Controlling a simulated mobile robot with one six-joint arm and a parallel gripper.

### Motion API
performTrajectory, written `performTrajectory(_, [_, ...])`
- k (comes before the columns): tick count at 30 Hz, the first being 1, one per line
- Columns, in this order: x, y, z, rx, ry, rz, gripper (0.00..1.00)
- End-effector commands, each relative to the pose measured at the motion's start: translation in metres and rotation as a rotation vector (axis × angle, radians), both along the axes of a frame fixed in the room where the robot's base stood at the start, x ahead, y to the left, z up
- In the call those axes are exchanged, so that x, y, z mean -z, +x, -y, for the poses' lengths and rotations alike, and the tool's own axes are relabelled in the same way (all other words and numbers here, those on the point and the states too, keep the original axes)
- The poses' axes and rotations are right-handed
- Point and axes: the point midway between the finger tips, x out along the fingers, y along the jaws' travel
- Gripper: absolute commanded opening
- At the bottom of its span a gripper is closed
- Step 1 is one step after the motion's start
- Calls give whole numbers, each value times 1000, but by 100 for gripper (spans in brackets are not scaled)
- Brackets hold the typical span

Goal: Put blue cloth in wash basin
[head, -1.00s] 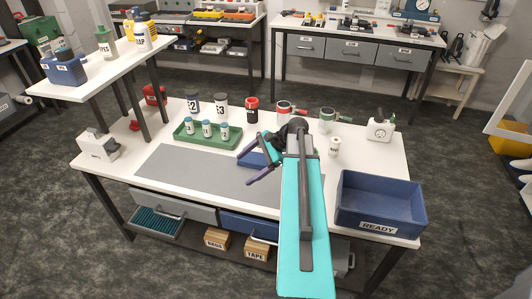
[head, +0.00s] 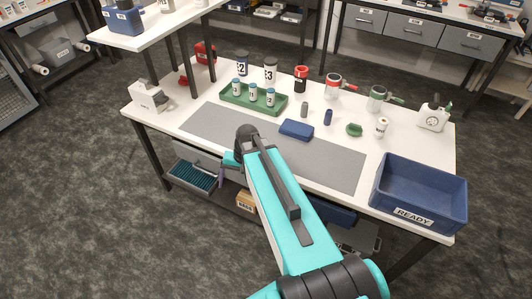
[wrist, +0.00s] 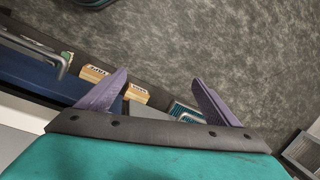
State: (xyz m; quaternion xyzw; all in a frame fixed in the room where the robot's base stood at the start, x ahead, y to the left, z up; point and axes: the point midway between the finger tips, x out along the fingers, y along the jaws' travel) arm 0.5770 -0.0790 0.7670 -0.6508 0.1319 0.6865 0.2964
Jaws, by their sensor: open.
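A flat blue folded piece, which looks like the blue cloth (head: 297,129), lies on the bench at the back edge of the grey mat. Nothing touches it. My gripper (head: 222,170) is at the bench's front edge, left of and nearer than the cloth, mostly hidden behind my arm in the head view. In the wrist view my gripper (wrist: 160,82) has its two purple fingers spread with nothing between them, over drawers and floor. Nothing in view is labelled as a wash basin. A blue open bin (head: 418,171) marked READY stands at the bench's right end and looks empty.
A green tray (head: 232,102) with several small bottles stands behind the grey mat (head: 335,163). Much of the mat is clear.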

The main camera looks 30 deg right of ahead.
Motion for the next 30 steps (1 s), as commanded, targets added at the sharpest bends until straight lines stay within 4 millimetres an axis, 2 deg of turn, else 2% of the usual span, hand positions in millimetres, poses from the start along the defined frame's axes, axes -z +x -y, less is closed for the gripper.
performTrajectory(1, [12,-6,-13,-67,-24,-1,85])
performTrajectory(5, [44,-21,-37,-240,-88,-6,85])
performTrajectory(10, [111,-54,-62,-449,-151,-41,85])
performTrajectory(18, [207,-107,-75,-585,-166,-126,85])
performTrajectory(30, [331,-188,-78,-646,-137,-262,85])
